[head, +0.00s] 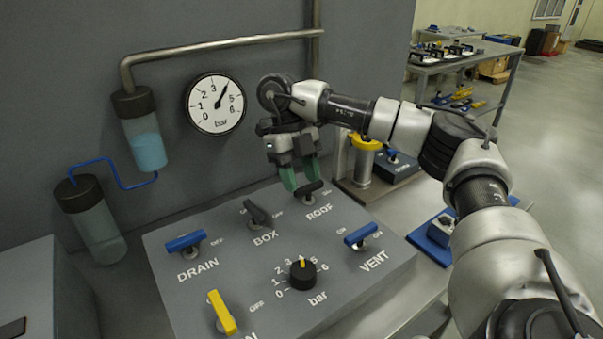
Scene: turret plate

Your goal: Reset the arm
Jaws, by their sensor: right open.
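My right arm reaches in from the right, and its gripper (302,188) points down at the black ROOF handle (308,190) on the grey control panel (205,285). The green fingertips are apart, around or just behind the handle; I cannot tell if they touch it. The panel also carries a black BOX handle (257,214), a blue DRAIN handle (186,241), a blue VENT handle (361,234), a yellow handle (222,313) with its label partly cut off, and a black bar knob (303,274) with a yellow pointer. My left gripper is not in view.
A round bar gauge (215,103) hangs on the grey wall, beside a cylinder with blue liquid (146,150) and a second cylinder (91,219). A yellow-topped post (362,160) stands behind the panel. A workbench (464,62) is farther back; open floor lies right.

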